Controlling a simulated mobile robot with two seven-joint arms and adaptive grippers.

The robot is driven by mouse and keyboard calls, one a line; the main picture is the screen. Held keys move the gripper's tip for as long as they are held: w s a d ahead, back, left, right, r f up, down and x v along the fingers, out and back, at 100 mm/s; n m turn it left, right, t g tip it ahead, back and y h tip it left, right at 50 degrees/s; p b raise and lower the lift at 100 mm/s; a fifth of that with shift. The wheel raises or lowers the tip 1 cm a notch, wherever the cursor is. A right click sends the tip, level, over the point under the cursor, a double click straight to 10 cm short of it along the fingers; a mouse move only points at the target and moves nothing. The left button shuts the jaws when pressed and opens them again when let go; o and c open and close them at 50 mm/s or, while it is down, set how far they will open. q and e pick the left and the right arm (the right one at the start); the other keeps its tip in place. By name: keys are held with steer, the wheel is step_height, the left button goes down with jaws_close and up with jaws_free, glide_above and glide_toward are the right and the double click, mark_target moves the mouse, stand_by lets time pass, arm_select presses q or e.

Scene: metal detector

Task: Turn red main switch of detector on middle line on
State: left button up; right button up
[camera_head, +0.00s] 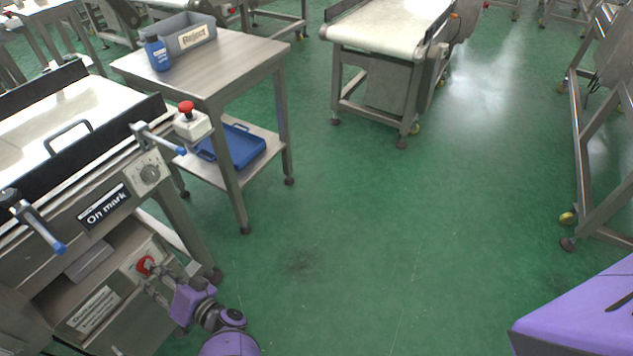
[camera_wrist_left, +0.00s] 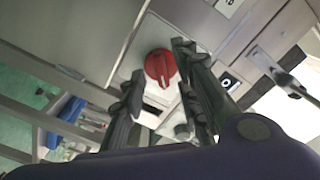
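The red main switch (camera_head: 146,264) is a round red knob on a pale plate, low on the front of the detector (camera_head: 60,225) at the left. In the left wrist view the red switch (camera_wrist_left: 161,67) shows a pale line on its face. My left gripper (camera_head: 152,281) is just in front of the switch. In the left wrist view its two fingers (camera_wrist_left: 157,75) are apart, one to each side of the knob's outline, with nothing held. I cannot tell whether they touch the knob. My right gripper is out of view.
A red mushroom button (camera_head: 187,107) on a white box and blue-tipped handles (camera_head: 60,247) stick out from the detector. A steel table (camera_head: 235,68) with a grey Reject bin (camera_head: 190,40) stands behind. The green floor (camera_head: 380,240) in the middle is clear.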

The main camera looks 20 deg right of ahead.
arm_select(q)
steer(key=v, duration=1)
steer(key=shift+s+d, duration=0.2)
steer(key=shift+s, duration=0.05)
